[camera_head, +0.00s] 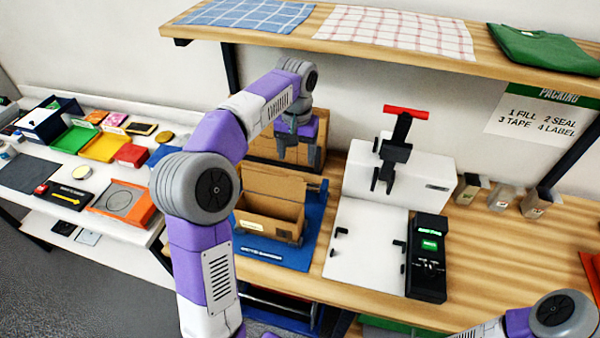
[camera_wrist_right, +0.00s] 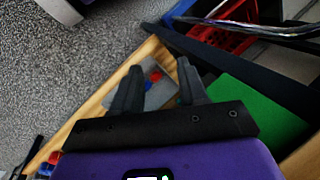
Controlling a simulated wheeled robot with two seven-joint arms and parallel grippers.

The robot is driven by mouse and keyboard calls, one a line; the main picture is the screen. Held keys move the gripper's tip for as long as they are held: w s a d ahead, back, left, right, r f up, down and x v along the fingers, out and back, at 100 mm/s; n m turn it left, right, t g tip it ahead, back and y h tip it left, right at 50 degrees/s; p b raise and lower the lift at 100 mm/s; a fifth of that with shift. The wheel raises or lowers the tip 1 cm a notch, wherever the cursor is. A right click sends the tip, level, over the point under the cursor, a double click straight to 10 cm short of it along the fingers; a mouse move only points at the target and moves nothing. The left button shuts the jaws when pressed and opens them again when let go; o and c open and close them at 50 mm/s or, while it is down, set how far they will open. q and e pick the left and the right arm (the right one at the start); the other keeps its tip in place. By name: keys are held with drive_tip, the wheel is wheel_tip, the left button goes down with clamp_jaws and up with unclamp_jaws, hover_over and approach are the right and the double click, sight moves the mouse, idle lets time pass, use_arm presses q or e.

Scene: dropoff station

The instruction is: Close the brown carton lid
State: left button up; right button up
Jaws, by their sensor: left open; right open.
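The brown carton (camera_head: 268,228) stands on a blue mat (camera_head: 300,252) on the wooden bench in the head view. Its top is open, and the brown lid (camera_head: 275,184) stands raised along its back edge. My left gripper (camera_head: 296,156) is above and behind the carton, fingers pointing down, open and apparently empty. Whether it touches the lid cannot be told. My right gripper (camera_wrist_right: 158,72) is open and empty in the right wrist view, far from the carton. Only part of the right arm shows at the lower right of the head view.
A white sealing machine (camera_head: 425,182) with a red handle stands right of the carton. Brown panels (camera_head: 254,150) stand behind the left gripper. A shelf (camera_head: 330,38) runs above. A side table (camera_head: 88,150) with colored trays is at left. A green surface (camera_wrist_right: 248,115) lies near the right gripper.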

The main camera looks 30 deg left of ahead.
sight(296, 177)
use_arm(q)
drive_tip(key=f, duration=0.2)
drive_tip(key=f+b, duration=0.1)
drive_tip(key=f, duration=0.3)
drive_tip(key=shift+s+f+b, duration=0.3)
drive_tip(key=shift+b, duration=0.1)
clamp_jaws()
